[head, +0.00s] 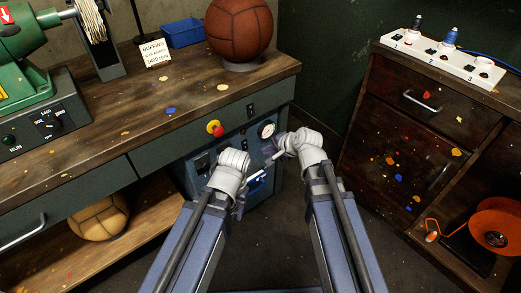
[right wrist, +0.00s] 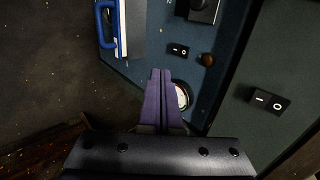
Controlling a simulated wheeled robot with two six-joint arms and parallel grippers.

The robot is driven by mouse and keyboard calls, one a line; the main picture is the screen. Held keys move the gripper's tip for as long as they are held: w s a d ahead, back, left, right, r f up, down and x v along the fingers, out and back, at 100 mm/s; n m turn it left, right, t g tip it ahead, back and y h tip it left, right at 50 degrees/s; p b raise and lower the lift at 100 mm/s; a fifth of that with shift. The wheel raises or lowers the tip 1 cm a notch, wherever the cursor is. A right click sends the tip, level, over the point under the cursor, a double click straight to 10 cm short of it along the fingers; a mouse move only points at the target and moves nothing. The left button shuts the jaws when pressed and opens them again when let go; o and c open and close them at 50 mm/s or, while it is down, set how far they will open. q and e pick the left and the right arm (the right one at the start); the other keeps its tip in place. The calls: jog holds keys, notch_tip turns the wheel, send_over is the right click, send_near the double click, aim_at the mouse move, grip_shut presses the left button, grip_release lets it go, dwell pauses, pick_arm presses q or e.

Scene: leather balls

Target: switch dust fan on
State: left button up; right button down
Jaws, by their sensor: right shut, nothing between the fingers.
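A blue-grey cabinet (head: 284,170) stands under the bench, with a round white gauge (head: 266,130) on its face. In the right wrist view, the cabinet face has a black rocker switch (right wrist: 178,50) beside a brown round lamp or knob (right wrist: 207,60). Another black rocker switch (right wrist: 270,101) is on the bench's front panel. No label shows which one is for the fan. My right gripper (right wrist: 160,72) is shut and empty, its purple fingers in front of the cabinet, partly covering the gauge (right wrist: 183,95). My left gripper (head: 240,207) is low before the cabinet; its fingers are unclear.
A red and yellow stop button (head: 215,129) is on the bench front. A blue handle with a white panel (right wrist: 122,28) is on the cabinet. A leather ball (head: 239,28) sits on the bench. A drawer cabinet (head: 400,130) stands right, with floor between.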

aim_at(245, 145)
jog(key=w+a+r+b+x, duration=0.1)
jog(key=b+x, duration=0.5)
jog(key=x, duration=0.6)
jog(key=shift+w+r, duration=0.2)
jog(key=shift+r, duration=0.25)
jog(key=shift+w+a, duration=0.15)
jog(key=shift+r+p, duration=0.7)
jog(key=shift+r, duration=0.1)
